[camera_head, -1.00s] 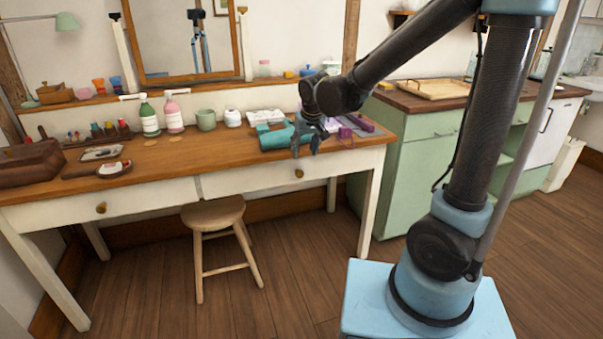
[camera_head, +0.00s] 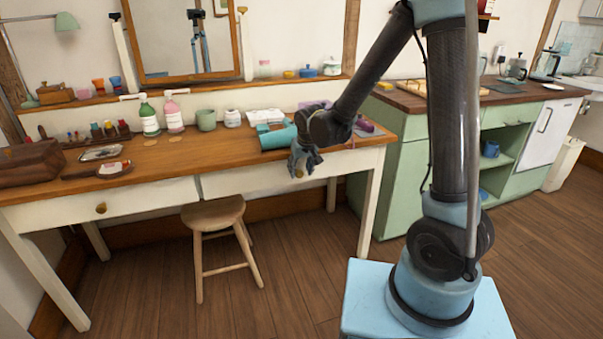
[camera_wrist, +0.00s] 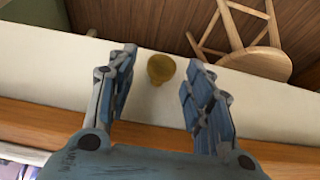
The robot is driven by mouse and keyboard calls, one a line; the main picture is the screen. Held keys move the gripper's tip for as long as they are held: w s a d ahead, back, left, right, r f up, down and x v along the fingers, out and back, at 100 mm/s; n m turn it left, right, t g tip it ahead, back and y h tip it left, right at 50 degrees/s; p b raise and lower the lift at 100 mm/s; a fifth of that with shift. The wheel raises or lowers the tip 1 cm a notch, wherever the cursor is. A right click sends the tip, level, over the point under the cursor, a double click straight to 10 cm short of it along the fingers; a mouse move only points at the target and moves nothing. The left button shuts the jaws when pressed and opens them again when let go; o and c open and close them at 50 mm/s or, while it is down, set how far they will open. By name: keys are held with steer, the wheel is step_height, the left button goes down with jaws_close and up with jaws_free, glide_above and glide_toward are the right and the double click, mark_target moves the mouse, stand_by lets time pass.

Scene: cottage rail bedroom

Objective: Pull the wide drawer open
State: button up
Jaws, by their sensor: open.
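The white desk (camera_head: 150,160) has two drawers side by side under its wooden top. The right drawer front (camera_head: 235,183) looks shut, and so does the left drawer front (camera_head: 150,197) with its round brass knob (camera_head: 101,208). My gripper (camera_head: 303,168) is at the right drawer, pointing down in front of its face and partly hiding its knob. In the wrist view, that brass knob (camera_wrist: 161,69) shows between the two open fingers (camera_wrist: 157,72) against the white drawer front (camera_wrist: 155,105). A gap shows on either side of it.
A wooden stool (camera_head: 213,213) stands under the desk, left of my gripper. A teal roll (camera_head: 276,136), bottles and jars stand on the desktop. A green cabinet (camera_head: 405,180) is to the right.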

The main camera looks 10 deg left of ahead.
steer(key=shift+x, duration=0.85)
